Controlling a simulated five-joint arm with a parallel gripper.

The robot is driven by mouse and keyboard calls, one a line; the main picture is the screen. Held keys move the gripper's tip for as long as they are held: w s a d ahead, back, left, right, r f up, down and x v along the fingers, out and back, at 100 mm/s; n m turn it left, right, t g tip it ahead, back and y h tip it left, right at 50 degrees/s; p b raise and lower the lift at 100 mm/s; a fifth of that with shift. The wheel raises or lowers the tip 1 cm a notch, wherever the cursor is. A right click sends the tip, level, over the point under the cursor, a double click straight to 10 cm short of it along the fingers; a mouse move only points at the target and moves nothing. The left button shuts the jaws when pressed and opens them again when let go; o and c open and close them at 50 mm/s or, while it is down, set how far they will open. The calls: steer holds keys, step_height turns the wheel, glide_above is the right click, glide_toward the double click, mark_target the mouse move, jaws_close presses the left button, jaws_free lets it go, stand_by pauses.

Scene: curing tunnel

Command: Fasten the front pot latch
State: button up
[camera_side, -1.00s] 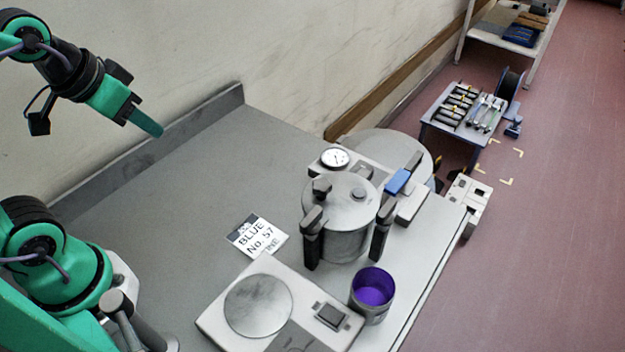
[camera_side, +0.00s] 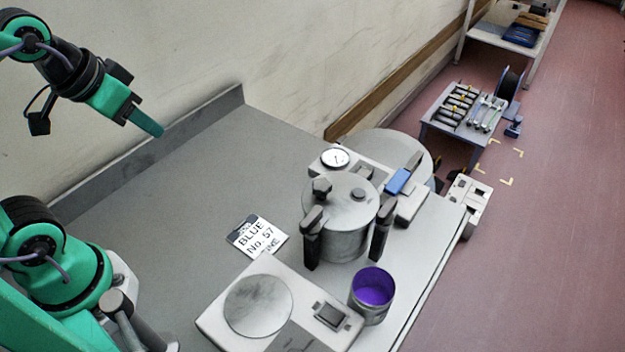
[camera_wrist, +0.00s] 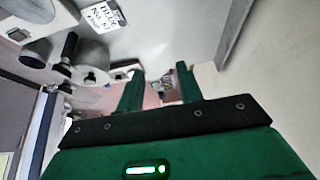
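The grey metal pot (camera_side: 345,236) stands upright on the bench, with its lid on and a dark knob on top. One dark latch (camera_side: 312,240) stands upright against its near left side. Another dark latch (camera_side: 381,230) stands at its right side. I cannot tell whether either is fastened. My gripper (camera_side: 146,122) is up at the left, well away from the pot. In the wrist view, my gripper (camera_wrist: 160,88) has its two green fingers apart with nothing between them. The pot (camera_wrist: 90,58) shows beyond them, upper left.
A purple-lined cup (camera_side: 373,308) stands in front of the pot, beside a scale (camera_side: 215,325). A gauge (camera_side: 335,158) and a blue-handled part (camera_side: 398,181) are behind it. A label card (camera_side: 270,239) lies left of the pot. The bench's left side is clear.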

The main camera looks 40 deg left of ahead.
steer(key=w+d+r+m+g, duration=0.1)
steer(key=w+d+r+m, duration=0.3)
steer(key=w+d+m, duration=0.4)
steer(key=m+g, duration=0.5)
steer(key=m, duration=2.3)
glide_above(387, 206)
step_height(387, 206, down, 7)
steer(key=shift+d+f, duration=0.1)
steer(key=shift+f, duration=0.1)
steer(key=shift+f, duration=3.8)
